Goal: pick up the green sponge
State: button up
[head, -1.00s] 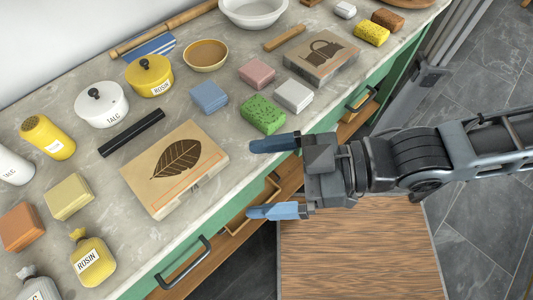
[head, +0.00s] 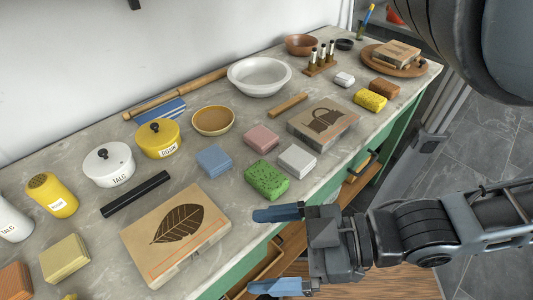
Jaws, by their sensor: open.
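The green sponge (head: 266,180) lies on the grey stone counter, near its front edge, in the head view. It is a bright green block with dark speckles and shows whole. My gripper (head: 279,250) is open and empty, its two blue fingertips pointing left. It is in front of the counter edge, below the sponge in the picture and apart from it.
Close around the sponge are a white block (head: 297,160), a pink block (head: 262,138) and a blue block (head: 214,160). Drawers below the counter (head: 230,188) stand partly open.

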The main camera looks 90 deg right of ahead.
aim_at(270, 182)
jog(key=z, duration=1.8)
jog(key=k+j+u, duration=0.15)
jog(key=k+j, duration=0.15)
jog(key=k+j+u, duration=0.15)
jog(key=k+j, duration=0.15)
jog(key=j, duration=0.15)
jog(key=k+l+u, duration=0.35)
jog(key=l+u, duration=0.15)
jog(key=k+l+u, duration=0.15)
jog(key=l+u, duration=0.15)
jog(key=k+l+u, duration=0.15)
jog(key=u, duration=0.15)
jog(key=i+l, duration=0.1)
